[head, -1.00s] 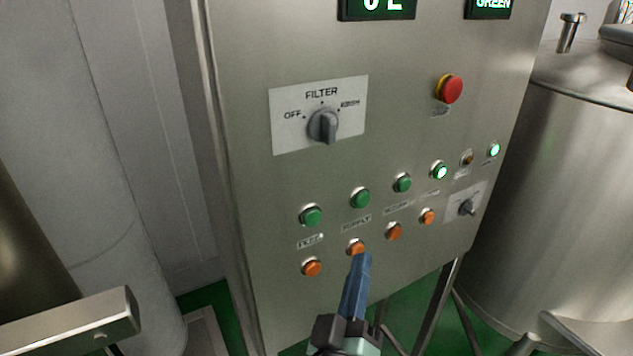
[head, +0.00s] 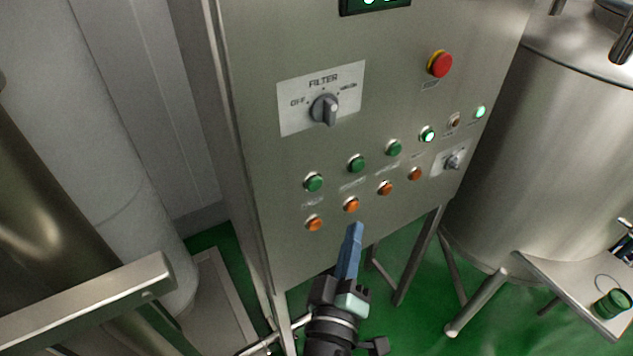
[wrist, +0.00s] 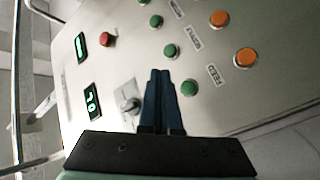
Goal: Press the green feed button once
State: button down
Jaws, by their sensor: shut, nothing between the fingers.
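The green feed button (head: 314,182) is the leftmost of the green buttons on the steel control panel (head: 300,255). In the wrist view the feed button (wrist: 189,88) lies just right of my fingertips, beside the label reading FEED (wrist: 213,75). My gripper (head: 355,228) has blue fingers, shut together with nothing between them. In the head view its tips show below the second orange button and to the lower right of the feed button. In the wrist view the fingers (wrist: 161,73) point at the panel; the gap to it is hard to judge.
An orange button (head: 314,223) sits below the feed button, and another green button (head: 357,163) to its right. A filter knob (head: 325,110) and a red emergency button (head: 440,64) are higher up. A steel tank (head: 560,150) stands right of the panel.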

aim_at(322, 182)
jog(key=shift+w+a, duration=0.1)
jog(key=w+a+b, duration=0.1)
jog(key=w+a, duration=0.4)
jog(key=w, duration=0.2)
jog(key=shift+b, duration=0.3)
dwell(1.9)
jog(key=shift+w+a, duration=0.25)
jog(key=shift+w, duration=0.1)
jog(key=shift+w+a+b, duration=0.3)
jog(key=shift+w+b, duration=0.05)
jog(key=shift+b, duration=0.15)
dwell(0.5)
dwell(0.3)
jog(key=shift+s+d, duration=0.55)
jog(key=shift+s, duration=0.2)
